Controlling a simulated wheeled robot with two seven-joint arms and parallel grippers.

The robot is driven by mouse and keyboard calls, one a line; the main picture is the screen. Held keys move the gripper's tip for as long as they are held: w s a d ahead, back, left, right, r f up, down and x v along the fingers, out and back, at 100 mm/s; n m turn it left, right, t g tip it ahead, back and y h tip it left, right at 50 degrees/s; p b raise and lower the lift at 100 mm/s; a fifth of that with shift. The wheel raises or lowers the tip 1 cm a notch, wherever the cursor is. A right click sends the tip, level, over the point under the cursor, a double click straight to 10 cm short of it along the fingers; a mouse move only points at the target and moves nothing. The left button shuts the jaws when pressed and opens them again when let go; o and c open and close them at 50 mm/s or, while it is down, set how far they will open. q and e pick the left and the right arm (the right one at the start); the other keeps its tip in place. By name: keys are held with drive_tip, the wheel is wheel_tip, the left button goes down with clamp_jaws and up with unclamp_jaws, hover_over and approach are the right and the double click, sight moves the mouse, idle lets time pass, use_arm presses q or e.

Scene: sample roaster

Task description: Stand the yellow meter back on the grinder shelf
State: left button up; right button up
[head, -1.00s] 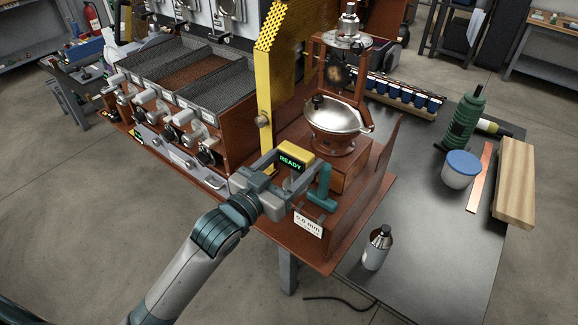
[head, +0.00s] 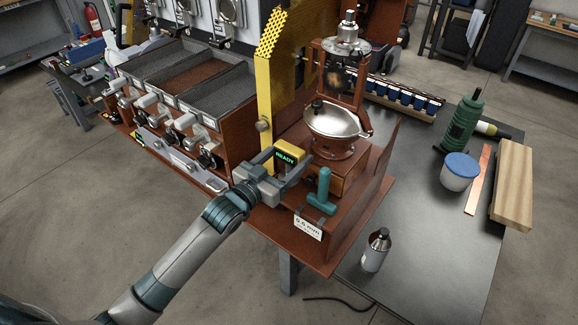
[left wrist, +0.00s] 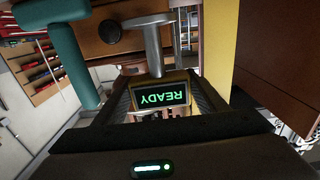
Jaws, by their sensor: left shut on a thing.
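The yellow meter (head: 290,149) has a dark screen with green READY letters. My left gripper (head: 286,169) is shut on it at the front of the brown grinder shelf (head: 312,213). In the left wrist view the meter (left wrist: 160,96) sits between the two fingers, its screen upside down. A metal post stands just beyond it. The grinder (head: 334,125), with a silver bowl, is behind the meter. Whether the meter's base touches the shelf is hidden by my gripper. My right gripper is in neither view.
A teal T-shaped handle (head: 322,192) stands on the shelf just right of my left gripper. A yellow perforated guard (head: 267,95) rises at left. A silver bottle (head: 375,250), a blue-lidded tub (head: 459,170) and a green tool (head: 463,120) stand on the grey table (head: 425,225).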

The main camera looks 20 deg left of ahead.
sight(287, 168)
use_arm(q)
wheel_tip(287, 168, down, 3)
drive_tip(key=shift+r+p, duration=0.1)
drive_tip(key=shift+p, duration=0.35)
drive_tip(key=shift+f, duration=0.45)
drive_tip(key=shift+f, duration=0.15)
drive_tip(key=o, duration=1.7)
